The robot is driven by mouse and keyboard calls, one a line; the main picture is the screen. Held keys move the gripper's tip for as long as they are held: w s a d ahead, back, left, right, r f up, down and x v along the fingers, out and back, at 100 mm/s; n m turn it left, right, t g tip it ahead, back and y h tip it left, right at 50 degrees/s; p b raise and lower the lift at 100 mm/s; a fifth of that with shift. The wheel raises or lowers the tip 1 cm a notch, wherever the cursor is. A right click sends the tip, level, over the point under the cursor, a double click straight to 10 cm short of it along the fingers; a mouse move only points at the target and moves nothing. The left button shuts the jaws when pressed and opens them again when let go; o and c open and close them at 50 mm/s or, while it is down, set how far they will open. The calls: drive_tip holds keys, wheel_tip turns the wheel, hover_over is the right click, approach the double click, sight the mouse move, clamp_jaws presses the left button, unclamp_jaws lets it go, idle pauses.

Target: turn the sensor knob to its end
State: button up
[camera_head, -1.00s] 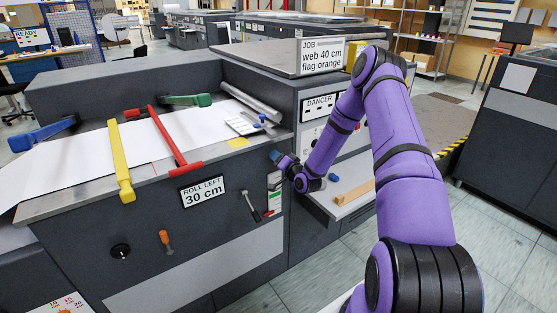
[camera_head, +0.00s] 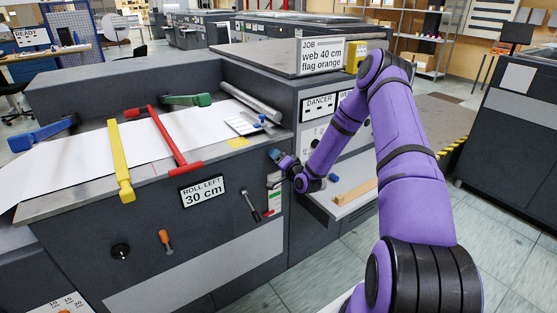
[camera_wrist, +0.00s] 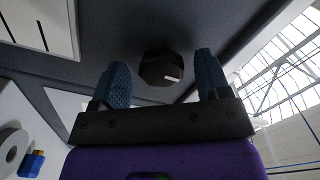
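A dark faceted knob (camera_wrist: 155,70) with a white mark on its lower right shows in the wrist view, on a dark machine face. My gripper (camera_wrist: 162,82) is open, with one blue finger on each side of the knob and a visible gap to both. The fingers do not grip it. In the head view my gripper (camera_head: 276,156) is small, at the right end of the machine front. The knob between the fingers cannot be made out there. Another black knob (camera_head: 120,251) sits low on the machine front, away from my gripper.
A lever (camera_head: 251,205) and a small scale stand close below my gripper. A shelf with a wooden block (camera_head: 356,191) juts out to its right. Red (camera_head: 175,140), yellow (camera_head: 122,165), green and blue bars lie over the white web. The tiled floor is clear.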

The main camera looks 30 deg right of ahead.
drive_tip(key=s, duration=1)
drive_tip(key=shift+s+d, duration=0.2)
drive_tip(key=shift+s, duration=0.2)
drive_tip(key=s+a+r+n+g+h, duration=0.15)
drive_tip(key=a+r+n+g, duration=0.25)
drive_tip(key=r, duration=0.8)
drive_tip(key=s+a+r+n+g, duration=0.3)
drive_tip(key=a+r+n+g, duration=0.15)
drive_tip(key=r, duration=0.85)
drive_tip(key=s+a+r+g, duration=0.1)
drive_tip(key=s+a+r, duration=0.2)
drive_tip(key=s, duration=0.7)
drive_tip(key=s+a+r+n+g, duration=0.1)
drive_tip(key=s+a+r, duration=0.3)
drive_tip(key=s, duration=0.6)
drive_tip(key=s+a+r+n+g, duration=0.1)
drive_tip(key=s+r, duration=0.4)
drive_tip(key=s, duration=0.5)
drive_tip(key=shift+a+r+g+y, duration=0.4)
drive_tip(key=shift+a+g, duration=0.25)
drive_tip(key=shift+a, duration=0.5)
